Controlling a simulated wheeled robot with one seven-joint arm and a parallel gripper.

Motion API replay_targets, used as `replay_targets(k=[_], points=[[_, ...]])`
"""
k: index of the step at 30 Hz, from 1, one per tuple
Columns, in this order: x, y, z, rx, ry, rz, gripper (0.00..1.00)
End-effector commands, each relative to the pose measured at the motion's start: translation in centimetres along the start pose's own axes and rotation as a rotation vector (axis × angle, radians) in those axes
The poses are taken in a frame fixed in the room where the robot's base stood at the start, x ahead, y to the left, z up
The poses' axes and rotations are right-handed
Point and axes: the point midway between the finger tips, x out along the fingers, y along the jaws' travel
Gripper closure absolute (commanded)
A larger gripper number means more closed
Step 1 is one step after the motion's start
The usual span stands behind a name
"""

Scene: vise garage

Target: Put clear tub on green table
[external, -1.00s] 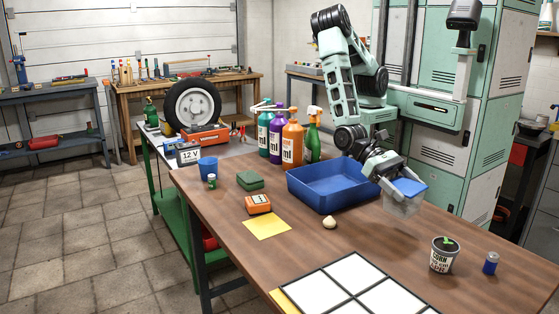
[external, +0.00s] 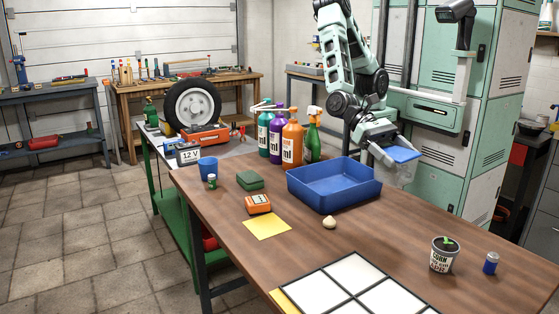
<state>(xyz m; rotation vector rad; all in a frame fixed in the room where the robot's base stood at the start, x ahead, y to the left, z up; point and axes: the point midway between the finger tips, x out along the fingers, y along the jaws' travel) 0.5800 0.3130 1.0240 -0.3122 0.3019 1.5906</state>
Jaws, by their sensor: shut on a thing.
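The clear tub (external: 397,172) is see-through with a blue top (external: 403,154). My gripper (external: 385,152) is shut on it and holds it in the air, right of the blue tray and above the back edge of the brown table; the fingertips are partly hidden. The green table (external: 180,219) stands at the left, beyond the brown table, with a grey top and green legs and shelf. A tyre (external: 192,104), an orange toolbox (external: 205,135) and a 12 V battery (external: 188,153) stand on it.
On the brown table (external: 365,232) are a blue tray (external: 335,188), several spray bottles (external: 291,141), a blue cup (external: 207,167), a green box (external: 250,180), an orange meter (external: 258,204), a garlic-like bulb (external: 329,222), a plant can (external: 443,255) and a white-squared board (external: 350,283).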

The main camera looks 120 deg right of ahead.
Motion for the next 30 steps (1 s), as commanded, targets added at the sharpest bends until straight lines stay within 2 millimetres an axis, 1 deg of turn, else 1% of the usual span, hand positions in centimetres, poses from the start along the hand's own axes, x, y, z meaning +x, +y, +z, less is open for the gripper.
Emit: replay_targets(k=[1,5,8,11,12,14,15,17,18,20,21,23,24,26,27,29,30], points=[[-0.6,-1.0,-0.2,0.005,-0.004,-0.019,0.55],[-2.8,-4.1,-1.2,0.029,-0.009,-0.078,0.55],[-5.2,-7.1,-2.3,0.053,-0.014,-0.137,0.55],[-8.3,-10.4,-3.7,0.080,-0.019,-0.207,0.55],[-9.8,-11.7,-4.3,0.091,-0.021,-0.237,0.55],[-12.0,-13.6,-5.2,0.109,-0.024,-0.282,0.55],[-13.6,-14.7,-5.8,0.119,-0.025,-0.311,0.55],[-15.9,-16.4,-6.8,0.138,-0.028,-0.355,0.55],[-17.6,-17.4,-7.5,0.148,-0.029,-0.385,0.55],[-20.1,-18.8,-8.6,0.166,-0.030,-0.429,0.55],[-21.8,-19.7,-9.3,0.177,-0.031,-0.458,0.55],[-24.4,-20.8,-10.3,0.193,-0.033,-0.500,0.55],[-26.2,-21.5,-11.1,0.204,-0.034,-0.528,0.55],[-28.9,-22.4,-12.1,0.220,-0.035,-0.572,0.55],[-30.7,-22.9,-12.9,0.231,-0.035,-0.600,0.55],[-33.5,-23.6,-14.1,0.247,-0.035,-0.642,0.55],[-35.4,-23.9,-14.8,0.258,-0.036,-0.671,0.55]])
